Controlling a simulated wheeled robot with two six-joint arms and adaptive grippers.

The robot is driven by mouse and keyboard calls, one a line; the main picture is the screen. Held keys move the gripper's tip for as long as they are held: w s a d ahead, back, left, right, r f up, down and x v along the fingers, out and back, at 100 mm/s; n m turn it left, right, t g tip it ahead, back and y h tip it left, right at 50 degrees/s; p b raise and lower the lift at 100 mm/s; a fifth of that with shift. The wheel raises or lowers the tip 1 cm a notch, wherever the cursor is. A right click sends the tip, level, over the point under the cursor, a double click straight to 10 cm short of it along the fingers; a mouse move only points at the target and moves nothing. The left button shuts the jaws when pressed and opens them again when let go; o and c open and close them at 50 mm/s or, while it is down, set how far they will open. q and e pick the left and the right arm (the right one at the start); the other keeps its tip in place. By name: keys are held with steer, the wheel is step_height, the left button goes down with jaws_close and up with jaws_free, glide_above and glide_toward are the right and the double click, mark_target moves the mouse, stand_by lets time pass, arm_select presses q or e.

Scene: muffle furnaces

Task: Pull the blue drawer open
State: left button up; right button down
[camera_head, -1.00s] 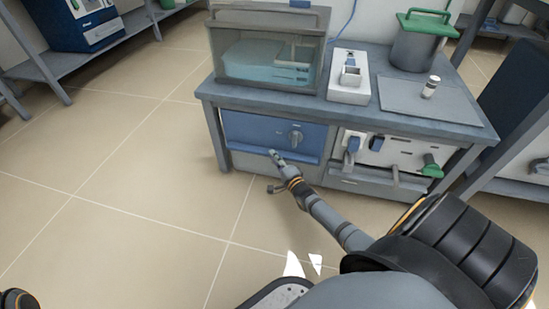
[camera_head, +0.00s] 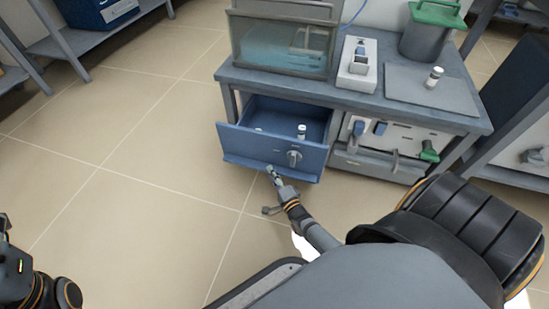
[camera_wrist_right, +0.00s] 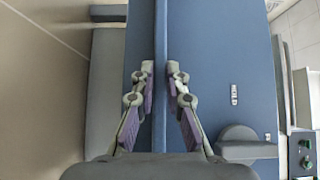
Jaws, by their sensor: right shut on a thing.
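The blue drawer (camera_head: 262,150) is pulled well out of the grey bench, and its inside shows from above. A small white-capped vial (camera_head: 301,132) stands in it, and another small white item (camera_head: 259,130) lies near its front left. My right gripper (camera_head: 272,171) is at the lower edge of the drawer front. In the right wrist view its two fingers (camera_wrist_right: 160,90) are shut on the blue lip (camera_wrist_right: 160,45) of the drawer, one on each side.
The grey bench (camera_head: 430,112) carries a glass-sided tank (camera_head: 285,42), a white device (camera_head: 357,65), a pot with a green lid (camera_head: 430,32) and a vial (camera_head: 433,77). A white panel with knobs (camera_head: 400,137) is right of the drawer. Tiled floor before the drawer is clear.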

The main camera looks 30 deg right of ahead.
steer(key=shift+s+a, duration=0.45)
steer(key=shift+a, duration=0.05)
steer(key=c, duration=1.4)
jaws_free()
steer(key=shift+o, duration=0.2)
steer(key=s, duration=0.7)
steer(key=shift+s+a, duration=0.25)
steer(key=shift+a, duration=0.05)
